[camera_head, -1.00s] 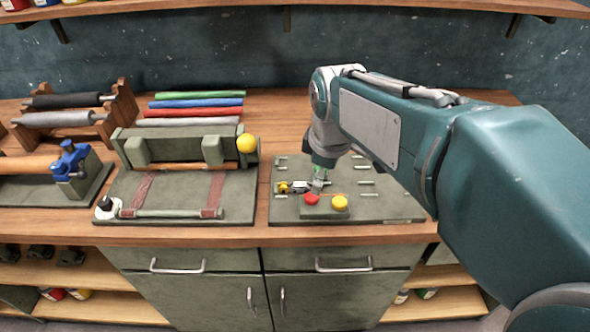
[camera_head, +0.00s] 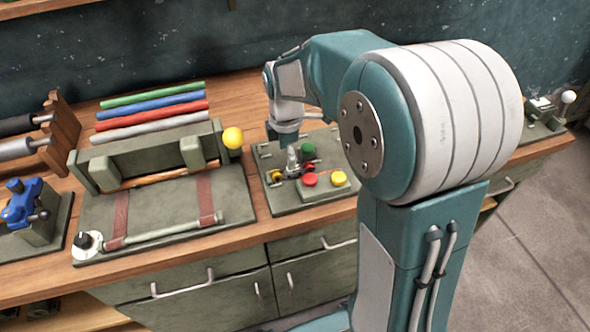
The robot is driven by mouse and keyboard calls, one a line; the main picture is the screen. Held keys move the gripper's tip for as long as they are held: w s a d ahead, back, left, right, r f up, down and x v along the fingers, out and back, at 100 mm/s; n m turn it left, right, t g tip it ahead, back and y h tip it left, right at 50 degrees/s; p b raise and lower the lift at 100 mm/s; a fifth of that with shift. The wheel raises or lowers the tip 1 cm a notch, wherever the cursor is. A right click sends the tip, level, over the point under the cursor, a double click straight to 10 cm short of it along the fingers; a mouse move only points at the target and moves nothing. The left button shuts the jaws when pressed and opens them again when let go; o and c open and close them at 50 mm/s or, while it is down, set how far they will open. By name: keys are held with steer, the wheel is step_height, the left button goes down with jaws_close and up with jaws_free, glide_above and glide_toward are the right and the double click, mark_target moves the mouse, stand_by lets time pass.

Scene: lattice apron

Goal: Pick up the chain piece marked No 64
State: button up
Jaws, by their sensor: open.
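My gripper (camera_head: 293,165) points down over the grey-green board (camera_head: 283,203) on the right part of the bench. It is small in view, and its jaws are open. Small parts show around its fingertips: a yellow piece (camera_head: 276,177) on the left, and dark and red bits close beside the fingers. I cannot tell whether the fingers touch any of them. No marking such as No 64 can be read, so I cannot tell which piece is the chain piece. My arm hides the right part of the board.
On the board are a green knob (camera_head: 308,148), a red button (camera_head: 310,180) and a yellow button (camera_head: 339,178). To the left stands a fixture (camera_head: 150,158) with a yellow ball (camera_head: 232,138) and red straps. A blue clamp (camera_head: 28,205) stands further left.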

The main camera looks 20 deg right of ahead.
mark_target(282, 170)
steer(key=f, duration=0.1)
steer(key=a+f, duration=0.1)
steer(key=f, duration=0.3)
steer(key=shift+w+a+f, duration=0.1)
steer(key=shift+a, duration=0.2)
steer(key=shift+d+f, duration=0.15)
steer(key=shift+d, duration=0.2)
steer(key=shift+a, duration=0.25)
jaws_close()
